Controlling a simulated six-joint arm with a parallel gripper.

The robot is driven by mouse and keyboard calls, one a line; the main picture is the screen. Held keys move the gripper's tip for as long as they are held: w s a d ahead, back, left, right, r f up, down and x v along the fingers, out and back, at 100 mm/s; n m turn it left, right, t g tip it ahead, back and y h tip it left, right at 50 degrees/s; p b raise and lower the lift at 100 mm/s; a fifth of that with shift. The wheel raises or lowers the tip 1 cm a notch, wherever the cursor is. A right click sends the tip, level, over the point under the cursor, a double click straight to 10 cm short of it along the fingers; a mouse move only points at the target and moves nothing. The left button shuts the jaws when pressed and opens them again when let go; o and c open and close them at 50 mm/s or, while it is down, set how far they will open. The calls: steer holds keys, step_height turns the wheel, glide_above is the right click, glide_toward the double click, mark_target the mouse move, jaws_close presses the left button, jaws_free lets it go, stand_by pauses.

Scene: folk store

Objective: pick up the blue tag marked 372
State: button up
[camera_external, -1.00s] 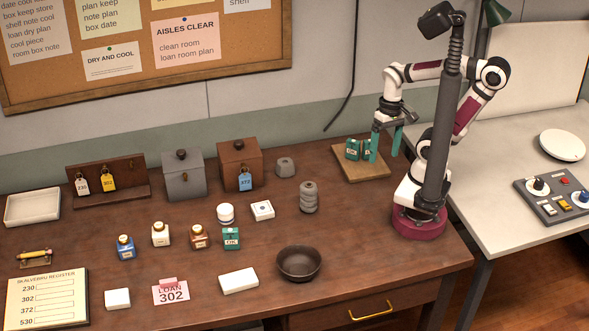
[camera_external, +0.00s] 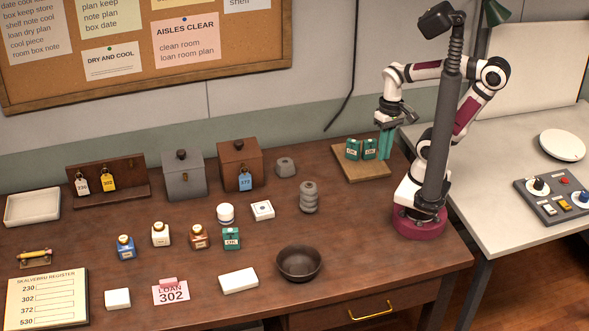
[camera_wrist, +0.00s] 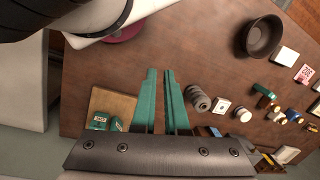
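The blue tag marked 372 (camera_external: 245,181) hangs on the front of the brown lidded box (camera_external: 229,160) at the back middle of the desk. I cannot make the tag out surely in the wrist view. My gripper (camera_external: 386,152) is far to the right of the tag, over the wooden board at the back right. Its green fingers are drawn close together, with only a narrow empty gap showing between them in the wrist view (camera_wrist: 160,72). Nothing is held.
The wooden board (camera_external: 363,175) holds two green tins (camera_external: 361,149). A grey lidded box (camera_external: 183,178) stands left of the brown box. A grey stacked spool (camera_external: 309,197), a white jar (camera_external: 225,213) and a white block (camera_external: 262,210) stand in front. A dark bowl (camera_external: 299,265) is nearer.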

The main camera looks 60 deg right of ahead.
steer(key=w+a+m+y, duration=0.7)
steer(key=w+a+y, duration=0.1)
steer(key=w+a, duration=0.25)
steer(key=m+t, duration=1)
steer(key=m, duration=0.4)
glide_toward(244, 173)
steer(key=x, duration=0.7)
steer(key=f+x, duration=0.1)
steer(key=x, duration=0.2)
jaws_close()
